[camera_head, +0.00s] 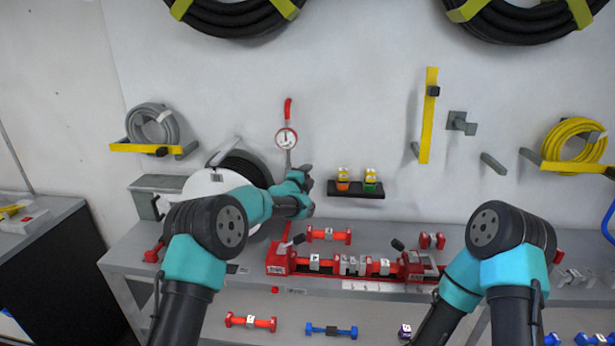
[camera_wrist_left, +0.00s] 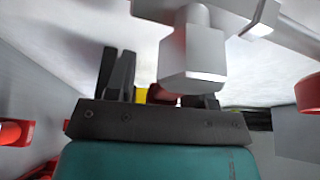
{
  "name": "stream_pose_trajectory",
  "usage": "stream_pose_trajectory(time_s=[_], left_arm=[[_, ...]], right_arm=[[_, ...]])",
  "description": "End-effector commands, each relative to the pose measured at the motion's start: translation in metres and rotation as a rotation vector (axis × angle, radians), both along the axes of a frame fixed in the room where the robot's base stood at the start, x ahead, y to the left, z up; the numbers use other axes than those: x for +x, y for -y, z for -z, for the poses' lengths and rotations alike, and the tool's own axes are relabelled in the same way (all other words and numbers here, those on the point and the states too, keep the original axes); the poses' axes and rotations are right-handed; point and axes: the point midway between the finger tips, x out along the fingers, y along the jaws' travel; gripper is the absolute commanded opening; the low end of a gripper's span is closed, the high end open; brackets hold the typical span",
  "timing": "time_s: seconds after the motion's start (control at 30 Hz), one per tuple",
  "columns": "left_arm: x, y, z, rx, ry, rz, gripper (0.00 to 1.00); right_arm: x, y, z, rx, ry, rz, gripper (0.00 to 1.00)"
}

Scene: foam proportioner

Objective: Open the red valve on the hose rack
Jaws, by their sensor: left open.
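A red lever-like handle (camera_head: 288,108) stands upright on the wall above a round red-rimmed gauge (camera_head: 286,138); it is the only red valve-like part I see there. My left gripper (camera_head: 307,180) is below and slightly right of the gauge, close to the wall, apart from the red handle. It is open. In the left wrist view the left gripper's dark fingers (camera_wrist_left: 160,88) stand around or beside a light grey pipe fitting (camera_wrist_left: 192,60); I cannot tell whether they touch it. A red part (camera_wrist_left: 308,93) shows at that view's right edge. My right gripper is out of view.
A white hose reel (camera_head: 205,184) is behind my left arm. A small black shelf (camera_head: 356,189) with bottles is right of the left gripper. A red proportioner unit (camera_head: 277,264) sits on the grey bench below. Coiled hoses (camera_head: 575,142) hang on the wall.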

Motion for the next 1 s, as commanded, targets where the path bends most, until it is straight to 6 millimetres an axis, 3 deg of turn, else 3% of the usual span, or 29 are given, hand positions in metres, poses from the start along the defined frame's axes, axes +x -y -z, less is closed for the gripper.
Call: stream_pose_trajectory(time_s=[0.27,0.77,1.0], left_arm=[[0.0007,0.0004,-0.0003,0.0,0.001,0.0,0.49],[0.0005,0.0003,-0.0004,0.0,0.001,0.0,0.01],[0.0005,0.0003,-0.0004,0.0,0.001,0.0,0.0]], right_arm=[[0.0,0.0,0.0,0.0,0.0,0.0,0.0],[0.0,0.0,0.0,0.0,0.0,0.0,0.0],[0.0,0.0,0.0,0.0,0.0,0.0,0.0]])
